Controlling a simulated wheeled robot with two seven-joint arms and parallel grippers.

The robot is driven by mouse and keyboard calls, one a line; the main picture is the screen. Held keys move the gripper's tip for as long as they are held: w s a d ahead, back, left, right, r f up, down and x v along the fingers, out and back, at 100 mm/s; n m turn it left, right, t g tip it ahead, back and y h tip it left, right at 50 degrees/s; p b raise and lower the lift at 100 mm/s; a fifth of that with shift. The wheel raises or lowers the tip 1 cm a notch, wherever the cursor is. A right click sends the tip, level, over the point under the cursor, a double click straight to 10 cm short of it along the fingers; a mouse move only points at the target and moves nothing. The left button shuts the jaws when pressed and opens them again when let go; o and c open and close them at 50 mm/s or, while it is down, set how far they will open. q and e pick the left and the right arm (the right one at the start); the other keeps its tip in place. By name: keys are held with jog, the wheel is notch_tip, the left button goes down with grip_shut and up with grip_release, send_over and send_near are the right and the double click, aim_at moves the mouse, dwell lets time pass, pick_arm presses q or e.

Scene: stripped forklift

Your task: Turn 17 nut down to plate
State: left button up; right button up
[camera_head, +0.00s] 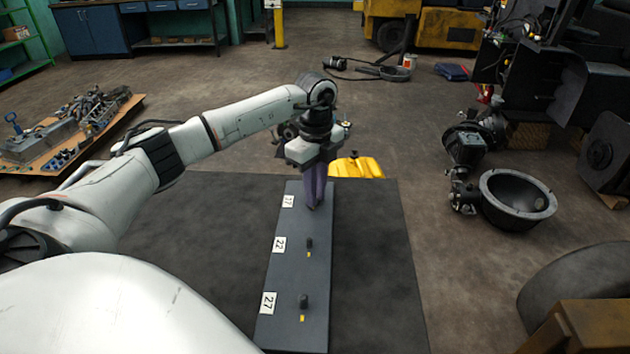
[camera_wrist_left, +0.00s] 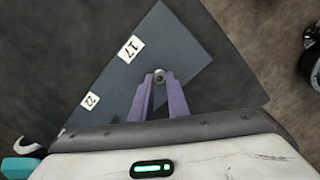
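A dark grey plate (camera_head: 285,262) lies on a mat, with labels 17, 22 and 27 along its left side. My left gripper (camera_head: 313,207) points down at the far end of the plate, beside the 17 label (camera_head: 288,201). In the left wrist view its purple fingers (camera_wrist_left: 160,79) sit close on both sides of the small round metal top of the 17 nut and bolt (camera_wrist_left: 159,75). My right gripper is in neither view.
Dark bolts stand on the plate at the 22 label (camera_head: 309,244) and the 27 label (camera_head: 303,301). A yellow object (camera_head: 357,167) lies behind the mat. A black bowl-shaped part (camera_head: 517,200) lies on the floor at right. The mat (camera_head: 375,265) right of the plate is clear.

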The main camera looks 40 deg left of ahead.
pick_arm(q)
jog(key=o, duration=0.3)
jog(key=shift+m, duration=0.6)
jog(key=o, duration=0.5)
jog(key=shift+o, duration=0.2)
notch_tip(320, 180, up, 10)
jog(key=b, duration=0.1)
jog(key=shift+r, duration=0.2)
